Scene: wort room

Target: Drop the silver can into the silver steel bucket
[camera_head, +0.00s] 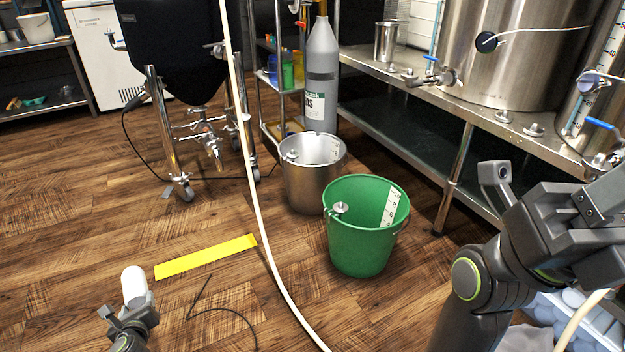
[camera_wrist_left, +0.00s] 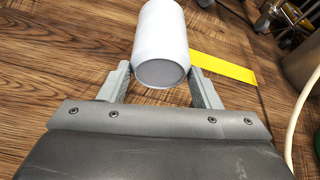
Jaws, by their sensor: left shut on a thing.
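A pale, silvery-white can (camera_head: 135,286) shows at the lower left of the head view, upright or slightly tilted. My left gripper (camera_head: 132,307) is shut on it. In the left wrist view the can (camera_wrist_left: 162,45) sits between the two fingers of the gripper (camera_wrist_left: 160,84), its grey end facing the camera. The silver steel bucket (camera_head: 309,186) stands on the floor near the middle, well to the right of and beyond the can. My right arm (camera_head: 500,270) fills the lower right; its fingertips cannot be made out.
A green bucket (camera_head: 362,240) stands directly in front and right of the steel bucket. A pale hose (camera_head: 262,220) runs down between can and buckets. A yellow strip (camera_head: 206,257) lies on the floor. A grey gas cylinder (camera_head: 321,80) and steel table (camera_head: 400,82) stand behind.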

